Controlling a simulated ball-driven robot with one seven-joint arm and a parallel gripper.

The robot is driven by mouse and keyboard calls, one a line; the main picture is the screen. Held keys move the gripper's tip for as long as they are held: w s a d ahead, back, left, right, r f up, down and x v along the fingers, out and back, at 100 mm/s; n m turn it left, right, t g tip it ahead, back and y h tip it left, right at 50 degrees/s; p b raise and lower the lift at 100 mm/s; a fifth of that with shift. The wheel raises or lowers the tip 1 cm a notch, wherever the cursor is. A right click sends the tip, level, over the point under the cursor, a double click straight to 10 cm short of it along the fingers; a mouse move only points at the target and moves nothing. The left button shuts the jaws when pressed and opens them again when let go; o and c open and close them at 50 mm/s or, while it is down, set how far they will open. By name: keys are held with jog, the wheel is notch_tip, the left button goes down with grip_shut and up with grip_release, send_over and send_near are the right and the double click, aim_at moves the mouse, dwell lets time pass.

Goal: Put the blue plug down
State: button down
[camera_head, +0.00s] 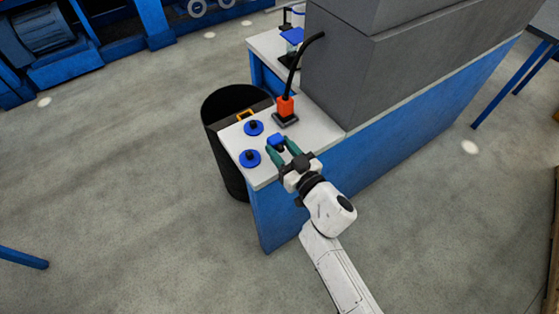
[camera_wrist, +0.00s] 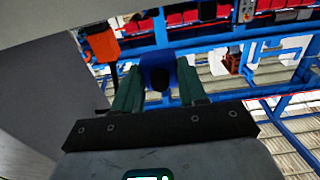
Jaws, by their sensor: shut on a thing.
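A blue plug (camera_head: 276,140) sits between the green fingers of my gripper (camera_head: 278,145), which is shut on it. In the head view it overlaps the white panel top (camera_head: 315,128), near its front edge. I cannot tell whether it touches the top. In the wrist view the blue plug (camera_wrist: 181,68), with a dark round part facing the camera, is between the fingertips (camera_wrist: 160,84). Parts of its sides are hidden by the fingers.
Two blue discs with black knobs, one farther (camera_head: 254,131) and one nearer (camera_head: 249,162), lie left of my gripper. A red-orange holder (camera_head: 286,107) with a black cable stands behind it. A grey block (camera_head: 340,70) rises at the right. A black bin (camera_head: 228,175) stands left.

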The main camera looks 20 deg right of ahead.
jog(key=shift+w+f+b, duration=0.45)
jog(key=shift+w+f, duration=0.1)
jog(key=shift+f, duration=0.15)
jog(key=shift+w+f+b, duration=0.1)
jog(key=shift+f+b, duration=1)
jog(key=shift+f, duration=0.4)
jog(key=shift+f, duration=0.1)
jog(key=shift+f, duration=0.15)
jog(key=c, duration=0.6)
grip_release()
jog(key=shift+r, duration=0.3)
jog(key=p+v, duration=0.2)
jog(key=v, duration=1)
